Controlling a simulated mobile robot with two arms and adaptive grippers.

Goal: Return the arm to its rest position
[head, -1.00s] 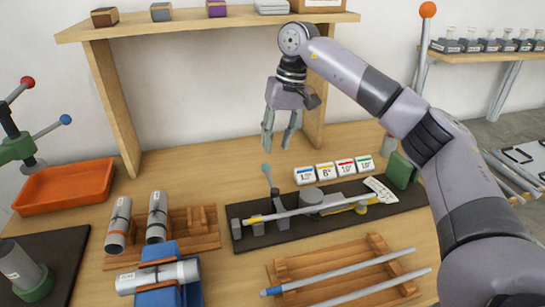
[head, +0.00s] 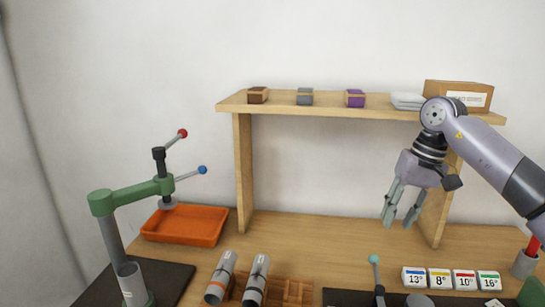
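My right gripper (head: 402,217) hangs above the back right of the workbench (head: 315,236), in front of the shelf's right post. Its fingers point down and are apart, with nothing between them. My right arm (head: 490,155) comes in from the right edge. My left gripper is not in the head view. The jig's dark base (head: 345,298) shows only in part at the bottom edge, with a teal-knobbed lever (head: 375,270) standing on it. The rest of the jig is cut off below the picture.
A green press (head: 130,195) and an orange tray (head: 186,225) stand at the left. Grey cylinders (head: 221,278) lie in a wooden rack. Number blocks (head: 440,279) stand below my gripper. The shelf (head: 300,109) holds small blocks, cloths and a box (head: 458,95).

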